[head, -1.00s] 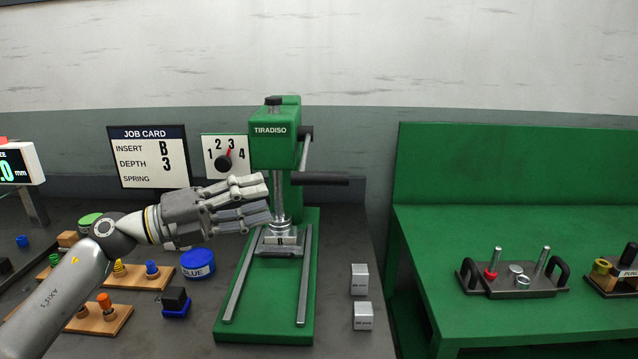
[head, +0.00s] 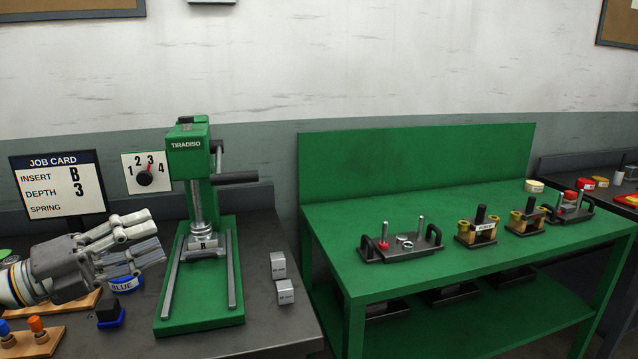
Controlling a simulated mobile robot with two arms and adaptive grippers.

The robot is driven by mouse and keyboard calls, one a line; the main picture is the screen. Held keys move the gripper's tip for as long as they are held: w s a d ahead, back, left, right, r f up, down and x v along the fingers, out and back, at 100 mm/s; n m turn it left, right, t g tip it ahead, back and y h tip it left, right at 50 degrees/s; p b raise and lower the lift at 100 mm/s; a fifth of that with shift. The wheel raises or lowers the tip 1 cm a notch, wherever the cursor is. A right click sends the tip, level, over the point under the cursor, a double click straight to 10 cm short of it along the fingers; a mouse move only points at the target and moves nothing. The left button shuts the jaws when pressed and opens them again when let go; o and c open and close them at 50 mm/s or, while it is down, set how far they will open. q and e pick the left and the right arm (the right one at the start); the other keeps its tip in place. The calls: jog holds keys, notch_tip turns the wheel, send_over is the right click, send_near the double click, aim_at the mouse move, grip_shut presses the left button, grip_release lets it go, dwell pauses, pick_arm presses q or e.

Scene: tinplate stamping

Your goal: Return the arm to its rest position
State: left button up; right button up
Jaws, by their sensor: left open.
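My left gripper (head: 148,243) is in the lower left of the head view, open, with nothing seen between its fingers. It is in front of the lower part of the job card (head: 60,184) and left of the green TIRADISO press (head: 190,152). An insert marked B (head: 204,245) sits under the press ram. The dial (head: 146,174) beside the press has its red pointer near 3. The gripper hides part of the blue-labelled tin (head: 126,285). My right gripper is not in view.
Two grey blocks (head: 278,265) stand right of the press on the dark bench. A black block in a blue base (head: 110,315) and wooden peg strips (head: 35,342) lie at the lower left. The green table (head: 420,280) at right bears several die sets (head: 400,248).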

pick_arm(q)
jog(key=s+a+f+n+t+y, duration=0.1)
jog(key=s+f+n+t+y, duration=0.1)
jog(key=f+n+y, duration=0.9)
jog(key=s+a+f+n+t+y, duration=0.15)
jog(key=f+n+y, duration=0.55)
jog(key=f+n, duration=0.85)
jog(key=s+d+f+n+g+h, duration=0.1)
jog(key=s+d+f+g, duration=0.25)
jog(key=s+f, duration=0.35)
jog(key=s+d+f+n+g+h, duration=0.1)
jog(key=s+d+f+g, duration=0.25)
jog(key=s, duration=0.55)
jog(key=s+d+f+n+g+h, duration=0.1)
jog(key=s+d+f+g, duration=0.2)
jog(key=s+f+g, duration=0.4)
jog(key=s+f+p, duration=0.2)
jog(key=s+f, duration=0.1)
jog(key=f, duration=2)
jog(key=s+a+f+p, duration=0.1)
jog(key=s+a+f, duration=0.2)
jog(key=s+f, duration=1.1)
jog(key=s, duration=0.2)
jog(key=shift+s+a+f, duration=0.15)
jog(key=shift+s+f, duration=0.15)
jog(key=shift+s, duration=0.1)
